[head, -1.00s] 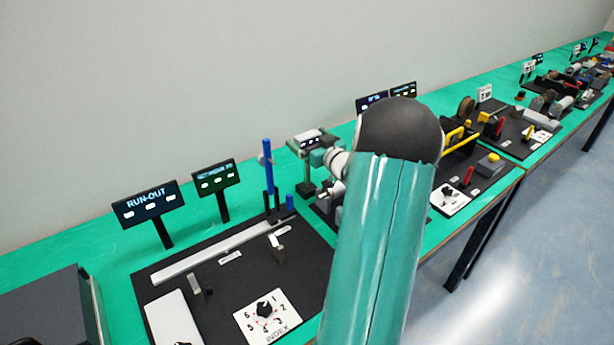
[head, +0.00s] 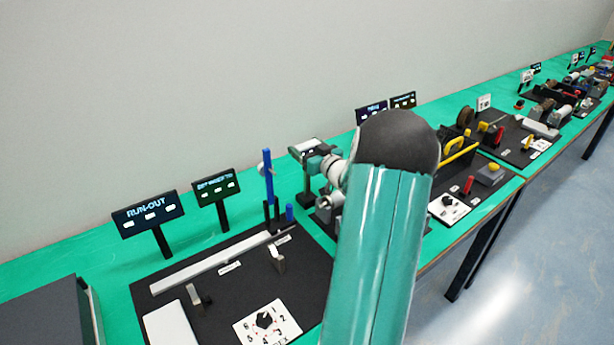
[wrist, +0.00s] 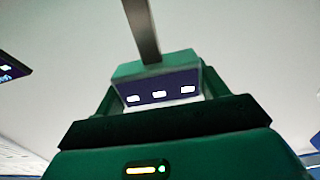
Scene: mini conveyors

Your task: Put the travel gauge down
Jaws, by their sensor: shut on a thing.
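The travel gauge (wrist: 158,88) fills the middle of the wrist view. It is a small green housing with a dark face carrying three white marks, and a grey stem sticks out from its top in the picture. My gripper (wrist: 155,100) is shut on it, with a dark green finger on each side. In the head view the gauge (head: 307,150) shows small above the green bench, just right of a blue rod. My gripper there (head: 314,165) is partly hidden by my arm. I cannot tell whether the gauge touches anything below it.
A black mat (head: 231,292) holds a grey rail, small brackets and an index dial (head: 266,320). The RUN-OUT sign (head: 148,215) and another sign (head: 216,187) stand behind it. The upright blue rod (head: 268,176) is close to my gripper. More fixtures line the bench to the right.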

